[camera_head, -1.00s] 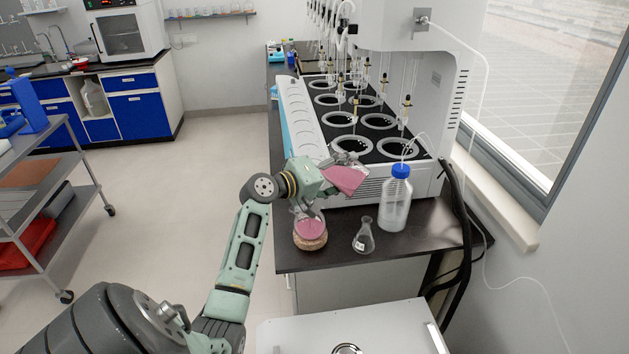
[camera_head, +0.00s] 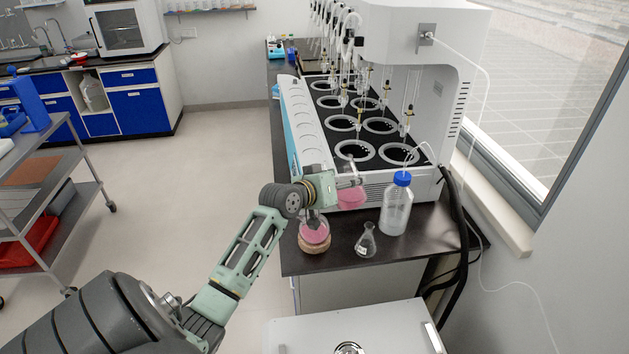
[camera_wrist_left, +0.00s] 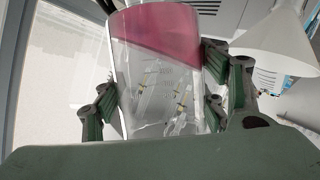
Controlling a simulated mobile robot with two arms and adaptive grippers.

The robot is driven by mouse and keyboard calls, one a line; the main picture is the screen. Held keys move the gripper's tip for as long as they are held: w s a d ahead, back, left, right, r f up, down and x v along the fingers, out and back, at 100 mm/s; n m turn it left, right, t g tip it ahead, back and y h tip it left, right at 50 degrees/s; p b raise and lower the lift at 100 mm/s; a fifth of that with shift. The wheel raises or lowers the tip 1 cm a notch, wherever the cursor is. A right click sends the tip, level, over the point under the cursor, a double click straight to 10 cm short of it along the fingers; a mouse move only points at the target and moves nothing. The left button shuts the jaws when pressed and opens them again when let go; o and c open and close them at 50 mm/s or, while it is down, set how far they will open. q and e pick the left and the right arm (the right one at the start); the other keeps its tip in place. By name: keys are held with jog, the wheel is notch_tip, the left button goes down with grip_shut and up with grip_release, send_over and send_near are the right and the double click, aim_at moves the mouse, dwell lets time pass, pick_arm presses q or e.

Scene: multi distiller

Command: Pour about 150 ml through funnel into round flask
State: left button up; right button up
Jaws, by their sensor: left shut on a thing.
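My left gripper (camera_head: 345,182) is shut on a clear graduated glass vessel with pink liquid (camera_head: 352,196). In the left wrist view, the vessel (camera_wrist_left: 155,85) sits between the fingers, its pink liquid at the top of the picture. In the head view it is close to upright, above the bench to the right of the round flask. The round flask (camera_head: 314,233) holds pink liquid and stands on a cork ring (camera_head: 314,246). The pale funnel (camera_wrist_left: 275,42) shows beside the gripper in the left wrist view; my gripper largely hides it in the head view. My right gripper is out of view.
A small empty conical flask (camera_head: 366,243) and a blue-capped bottle (camera_head: 397,208) with a tube stand on the bench to the right. The white distiller (camera_head: 445,95) with its black wells is just behind. The dark bench's front edge (camera_head: 350,266) is close.

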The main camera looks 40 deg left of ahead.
aim_at(351, 204)
pick_arm(q)
jog(key=f, duration=0.2)
jog(key=d+f+m+y+b, duration=0.1)
jog(key=f, duration=0.1)
jog(key=d+f+m, duration=0.1)
jog(key=f, duration=0.1)
jog(key=shift+w+f+g+y, duration=0.25)
jog(key=shift+f+g+y, duration=0.05)
jog(key=shift+f, duration=0.05)
jog(key=shift+d+f+m, duration=0.15)
jog(key=shift+d+m, duration=0.05)
jog(key=shift+m, duration=0.2)
jog(key=shift+w+d+f+m+y, duration=0.1)
jog(key=shift+d+f+m+y, duration=0.2)
jog(key=shift+f+m+y, duration=0.25)
